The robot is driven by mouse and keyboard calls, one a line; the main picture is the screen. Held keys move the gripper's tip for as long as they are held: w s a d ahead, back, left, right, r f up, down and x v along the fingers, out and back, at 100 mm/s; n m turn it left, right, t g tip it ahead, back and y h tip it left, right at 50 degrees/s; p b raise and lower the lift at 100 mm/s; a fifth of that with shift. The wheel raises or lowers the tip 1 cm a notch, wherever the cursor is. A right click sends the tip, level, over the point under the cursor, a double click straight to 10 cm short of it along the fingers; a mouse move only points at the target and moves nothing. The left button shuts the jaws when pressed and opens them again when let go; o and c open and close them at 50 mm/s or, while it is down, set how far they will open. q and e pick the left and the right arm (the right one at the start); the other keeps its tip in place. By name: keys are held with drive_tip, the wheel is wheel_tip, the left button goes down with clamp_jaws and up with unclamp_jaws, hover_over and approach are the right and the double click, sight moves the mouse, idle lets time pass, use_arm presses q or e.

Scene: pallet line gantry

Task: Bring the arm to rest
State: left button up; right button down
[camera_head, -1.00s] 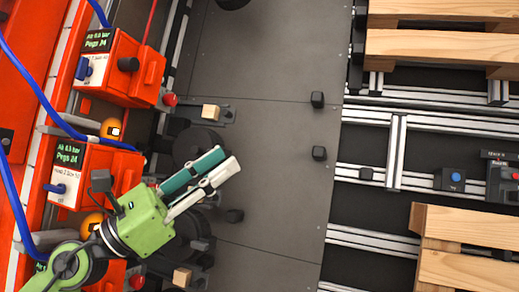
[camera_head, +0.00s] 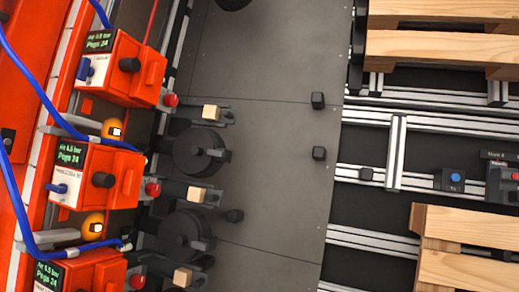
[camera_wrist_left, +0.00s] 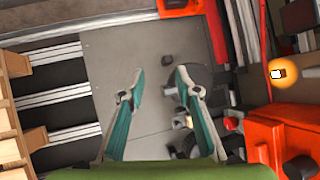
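My left gripper (camera_wrist_left: 160,82) shows only in the left wrist view. Its two teal fingers stand well apart with nothing between them, so it is open and empty. Beyond the fingertips I see the grey floor plate and dark round parts of the line, with a clear gap to them that I cannot measure. In the head view no arm or gripper of mine shows. My right gripper is in neither view.
Orange control boxes (camera_head: 110,172) with blue hoses line the left side. Dark round units (camera_head: 182,238) and small wooden blocks (camera_head: 211,112) sit beside them. The grey floor plate (camera_head: 265,60) is mostly clear. Wooden pallets (camera_head: 440,45) lie over rails at the right.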

use_arm(q)
drive_tip(key=s+d+f+n+g+h, duration=0.1)
drive_tip(key=s+d+f+g, duration=0.15)
drive_tip(key=s, duration=0.45)
drive_tip(key=s+f+g, duration=0.1)
drive_tip(key=s+f, duration=0.2)
drive_tip(key=f, duration=1.3)
drive_tip(key=s+f+g, duration=0.1)
drive_tip(key=s+f, duration=0.1)
drive_tip(key=f, duration=1.3)
drive_tip(key=s+a+f+g, duration=0.1)
drive_tip(key=s+a+f, duration=0.2)
drive_tip(key=s+f, duration=0.9)
drive_tip(key=s, duration=0.3)
drive_tip(key=shift+s+a+f, duration=0.15)
drive_tip(key=shift+f, duration=0.1)
